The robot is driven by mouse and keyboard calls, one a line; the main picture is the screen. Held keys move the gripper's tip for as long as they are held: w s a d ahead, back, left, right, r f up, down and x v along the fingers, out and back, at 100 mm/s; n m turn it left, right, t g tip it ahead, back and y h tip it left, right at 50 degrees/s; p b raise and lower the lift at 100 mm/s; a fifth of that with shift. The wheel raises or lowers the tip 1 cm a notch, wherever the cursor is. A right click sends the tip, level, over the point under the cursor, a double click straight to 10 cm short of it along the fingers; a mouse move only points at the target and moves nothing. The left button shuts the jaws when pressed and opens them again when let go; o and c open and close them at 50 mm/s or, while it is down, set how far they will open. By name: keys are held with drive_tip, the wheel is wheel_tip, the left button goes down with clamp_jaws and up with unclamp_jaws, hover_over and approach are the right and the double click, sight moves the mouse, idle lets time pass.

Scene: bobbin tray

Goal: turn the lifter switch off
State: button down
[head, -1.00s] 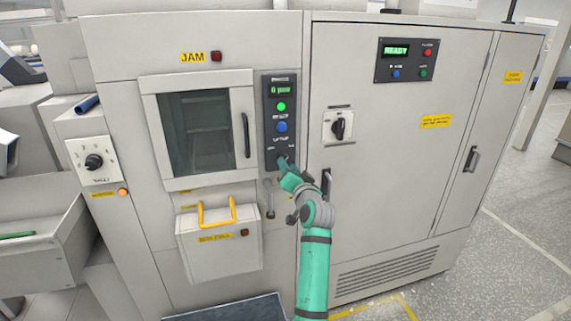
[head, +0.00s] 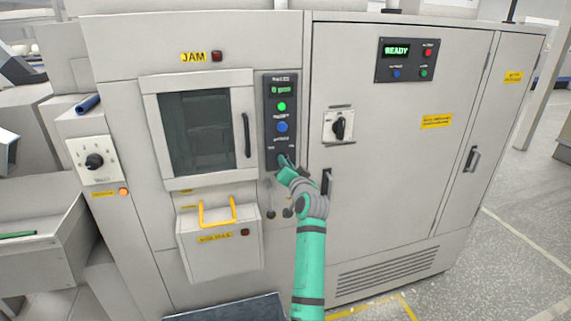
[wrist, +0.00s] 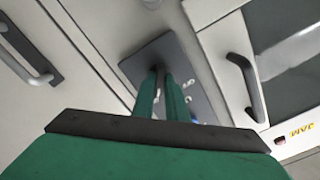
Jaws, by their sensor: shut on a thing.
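The lifter switch sits at the bottom of the narrow dark control panel (head: 269,112) between the window door and the cabinet. My gripper (head: 283,161) is at that lower end and covers the switch in the head view. In the wrist view my green fingers (wrist: 161,78) are close together against the dark panel (wrist: 150,52), shut on the switch knob between their tips. The knob itself is hidden, so I cannot tell which way it points.
Above the switch are a blue button (head: 281,127), a green button (head: 281,106) and a small green display (head: 281,90). The window door handle (head: 246,135) is just left. A rotary switch (head: 340,126) and cabinet handle (head: 327,183) are to the right.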

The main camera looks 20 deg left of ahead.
drive_tip(key=shift+d+r+n, duration=0.1)
drive_tip(key=shift+r+n, duration=0.05)
drive_tip(key=shift+n, duration=0.15)
drive_tip(key=shift+s+a+r+n, duration=0.1)
drive_tip(key=shift+n, duration=2.45)
drive_tip(key=shift+w+a+r+n, duration=0.1)
drive_tip(key=shift+r+n, duration=0.05)
drive_tip(key=shift+n, duration=2.45)
drive_tip(key=shift+s+r+n, duration=0.1)
drive_tip(key=shift+n, duration=2.45)
drive_tip(key=shift+a, duration=0.1)
drive_tip(key=c, duration=1.8)
unclamp_jaws()
drive_tip(key=shift+o, duration=0.2)
drive_tip(key=shift+f, duration=0.3)
drive_tip(key=v, duration=1.1)
